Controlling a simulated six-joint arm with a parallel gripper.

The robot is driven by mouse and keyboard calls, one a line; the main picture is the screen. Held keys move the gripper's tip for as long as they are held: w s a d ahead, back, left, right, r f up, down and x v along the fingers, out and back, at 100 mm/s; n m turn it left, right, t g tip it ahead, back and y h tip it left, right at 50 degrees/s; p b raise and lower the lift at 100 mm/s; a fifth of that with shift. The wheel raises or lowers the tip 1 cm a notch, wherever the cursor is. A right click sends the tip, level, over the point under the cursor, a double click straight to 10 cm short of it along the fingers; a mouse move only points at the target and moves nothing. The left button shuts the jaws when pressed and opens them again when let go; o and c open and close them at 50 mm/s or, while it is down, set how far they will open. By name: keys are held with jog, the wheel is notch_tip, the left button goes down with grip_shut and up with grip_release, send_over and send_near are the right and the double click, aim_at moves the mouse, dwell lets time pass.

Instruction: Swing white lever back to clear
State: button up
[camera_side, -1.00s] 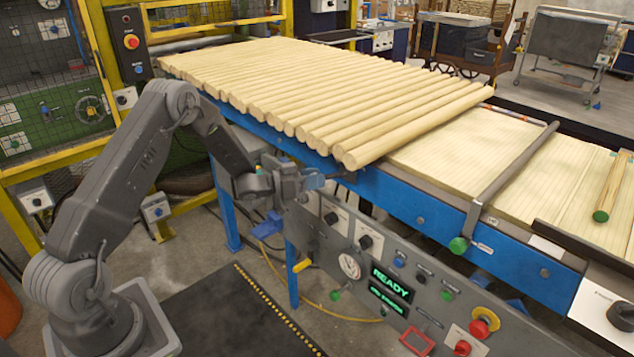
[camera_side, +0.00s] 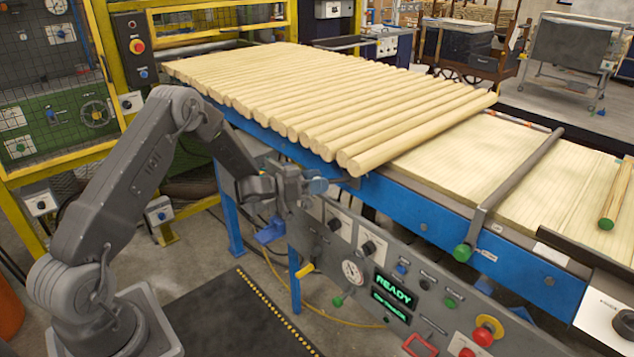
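My gripper (camera_side: 318,187) is at the front side of the line, just below the near ends of the pale wooden rods (camera_side: 400,130) and above the grey control panel (camera_side: 350,245). A round grey-blue piece shows at its fingertips. I cannot tell whether this is a lever knob or part of the gripper, nor whether the fingers are open or shut. No clearly white lever can be made out; it may be hidden behind my gripper. A short dark bar (camera_side: 350,182) sticks out beside the fingertips under the rods. The panel display (camera_side: 393,291) reads READY in green.
A green-ended crossbar (camera_side: 515,185) spans the bed. Red-and-yellow button (camera_side: 487,330) sits lower right. A blue rail (camera_side: 430,222) edges the line. The floor mat is clear.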

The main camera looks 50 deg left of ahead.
jog(key=shift+s+d, duration=0.1)
jog(key=v, duration=1.3)
jog(key=shift+s+a, duration=0.3)
jog(key=shift+a, duration=0.05)
